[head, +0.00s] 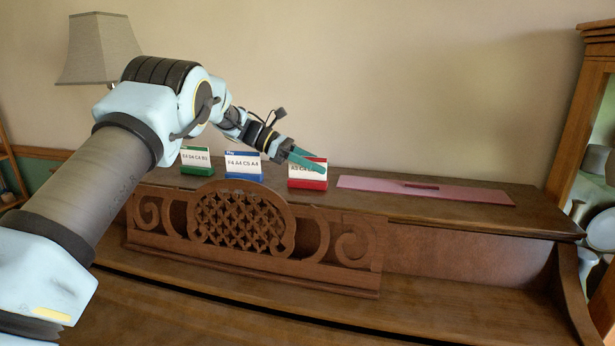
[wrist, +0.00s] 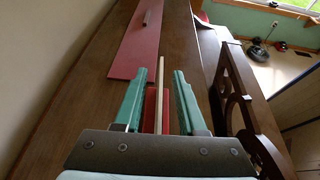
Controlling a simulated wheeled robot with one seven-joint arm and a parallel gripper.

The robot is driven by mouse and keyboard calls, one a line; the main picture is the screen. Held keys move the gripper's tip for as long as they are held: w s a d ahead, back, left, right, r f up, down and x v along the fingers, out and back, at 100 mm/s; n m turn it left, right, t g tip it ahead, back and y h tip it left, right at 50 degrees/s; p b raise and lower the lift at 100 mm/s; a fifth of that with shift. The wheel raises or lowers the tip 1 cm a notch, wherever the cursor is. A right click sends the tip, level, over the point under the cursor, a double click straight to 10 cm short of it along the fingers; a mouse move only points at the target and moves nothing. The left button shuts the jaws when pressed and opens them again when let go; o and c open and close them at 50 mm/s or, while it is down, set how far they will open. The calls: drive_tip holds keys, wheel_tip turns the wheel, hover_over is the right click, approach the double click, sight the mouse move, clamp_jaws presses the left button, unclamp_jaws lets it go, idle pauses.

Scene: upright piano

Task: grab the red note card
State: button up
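The red note card (head: 302,172) stands upright in a red holder (head: 307,184) on the piano top, at the right end of a row of three cards. In the wrist view, the card (wrist: 162,68) shows nearly edge-on, with the red holder (wrist: 151,112) below it. My gripper (head: 309,159) is at the card's upper part and hides some of it in the head view. In the wrist view, my gripper (wrist: 160,76) is open, with one teal finger on each side of the card and visible gaps. I cannot tell whether either finger touches it.
A blue-based card (head: 243,166) and a green-based card (head: 195,160) stand to the left. A flat pink strip with a small dark bar, the pink board (head: 460,194), lies to the right. A carved wooden music stand (head: 250,232) rises in front of the cards.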

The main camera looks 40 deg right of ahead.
clamp_jaws()
idle(0.3)
idle(0.4)
